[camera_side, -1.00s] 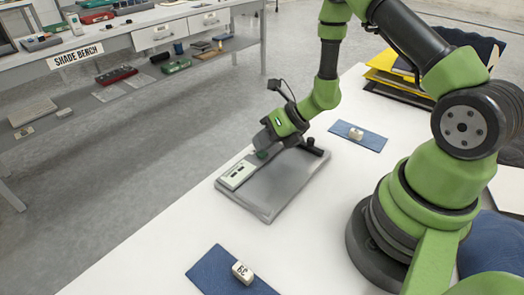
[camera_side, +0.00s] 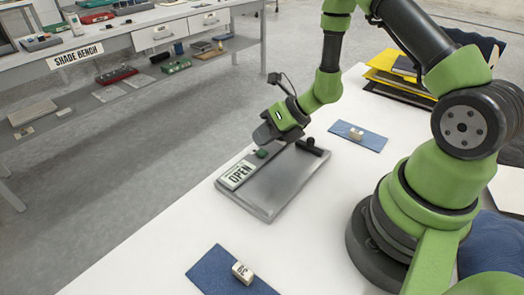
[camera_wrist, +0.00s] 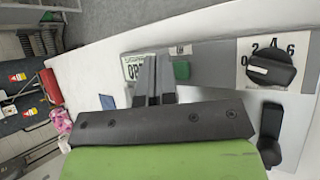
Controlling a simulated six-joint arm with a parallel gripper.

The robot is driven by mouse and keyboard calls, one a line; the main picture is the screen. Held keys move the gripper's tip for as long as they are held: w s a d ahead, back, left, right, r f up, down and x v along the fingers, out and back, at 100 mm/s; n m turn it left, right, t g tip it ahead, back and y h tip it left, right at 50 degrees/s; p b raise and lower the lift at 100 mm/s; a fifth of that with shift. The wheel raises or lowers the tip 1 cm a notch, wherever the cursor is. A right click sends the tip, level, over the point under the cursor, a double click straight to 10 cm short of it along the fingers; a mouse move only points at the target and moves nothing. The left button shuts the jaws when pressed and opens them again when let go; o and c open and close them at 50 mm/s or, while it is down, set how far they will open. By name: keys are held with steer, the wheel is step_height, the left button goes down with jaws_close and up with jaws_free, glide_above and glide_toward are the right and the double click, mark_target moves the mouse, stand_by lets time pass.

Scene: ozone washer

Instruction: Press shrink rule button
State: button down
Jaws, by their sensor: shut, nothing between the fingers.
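A grey panel (camera_side: 285,187) lies on the white table. A green button (camera_side: 262,153) sits at its far edge, beside a pale display (camera_side: 238,175) that reads "OPEN". In the wrist view the button (camera_wrist: 181,70) is just right of my fingers, with a small label above it that I cannot read.
A black dial (camera_wrist: 270,66) marked with numbers is on the panel, with a black handle-like part (camera_wrist: 270,135) nearby. Blue mats (camera_side: 368,140) with small pale blocks lie on either side of the panel. A shade bench (camera_side: 105,35) stands beyond the table.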

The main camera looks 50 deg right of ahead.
mark_target(263, 150)
steer(key=shift+r, duration=0.1)
steer(key=shift+r, duration=2.4)
